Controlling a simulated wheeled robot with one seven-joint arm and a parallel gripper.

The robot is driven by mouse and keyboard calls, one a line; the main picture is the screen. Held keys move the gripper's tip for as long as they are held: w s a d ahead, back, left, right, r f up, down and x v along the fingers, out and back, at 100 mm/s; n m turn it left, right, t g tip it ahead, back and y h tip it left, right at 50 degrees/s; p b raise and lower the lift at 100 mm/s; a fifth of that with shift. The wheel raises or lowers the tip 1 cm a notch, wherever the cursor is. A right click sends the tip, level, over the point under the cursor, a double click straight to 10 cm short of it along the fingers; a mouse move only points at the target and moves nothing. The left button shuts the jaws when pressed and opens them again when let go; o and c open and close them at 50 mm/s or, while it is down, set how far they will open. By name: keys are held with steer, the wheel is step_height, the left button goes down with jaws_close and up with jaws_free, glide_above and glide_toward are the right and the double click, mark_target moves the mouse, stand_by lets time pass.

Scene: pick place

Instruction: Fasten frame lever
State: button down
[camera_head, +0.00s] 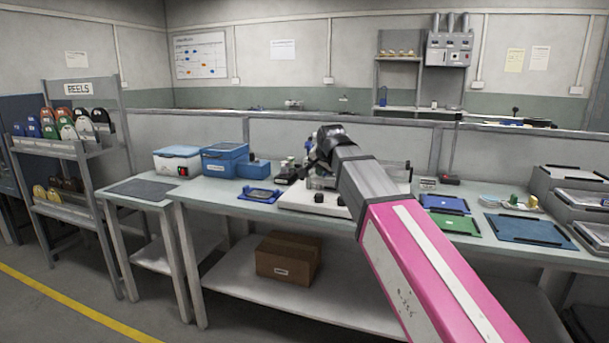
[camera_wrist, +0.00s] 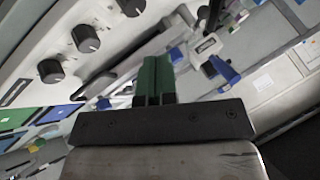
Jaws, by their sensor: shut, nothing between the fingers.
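In the head view, a pale bench fixture (camera_head: 300,201) with black knobs stands on the table, partly hidden by my arm. My gripper (camera_head: 318,160) is above its left part, and its fingertips are hard to make out there. In the wrist view, my gripper's green fingers (camera_wrist: 154,68) are together with nothing between them. A white panel (camera_wrist: 45,45) with several black knobs lies on the left. Beyond the fingertips are grey bars and a blue-ended clamp-like part (camera_wrist: 222,68). I cannot tell which part is the frame lever, or whether the fingers touch anything.
On the table (camera_head: 225,189), blue boxes (camera_head: 225,160) and a blue tray (camera_head: 259,195) stand left of the fixture. Blue and green boards (camera_head: 455,222), a dark blue mat (camera_head: 530,229) and grey trays (camera_head: 570,178) lie right. A cardboard box (camera_head: 288,258) sits on the lower shelf.

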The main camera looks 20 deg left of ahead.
steer(key=shift+w+a+r, duration=0.2)
steer(key=shift+w+a, duration=0.1)
steer(key=shift+w, duration=0.05)
steer(key=shift+w, duration=0.1)
steer(key=x, duration=1)
steer(key=shift+w+a+r, duration=0.1)
steer(key=shift+w+a, duration=0.2)
steer(key=shift+a, duration=0.25)
steer(key=shift+w+a+r, duration=0.15)
steer(key=shift+w+a, duration=0.1)
steer(key=shift+a, duration=0.3)
steer(key=shift+w+a+r, duration=0.15)
steer(key=shift+w+a, duration=0.1)
steer(key=shift+a, duration=0.4)
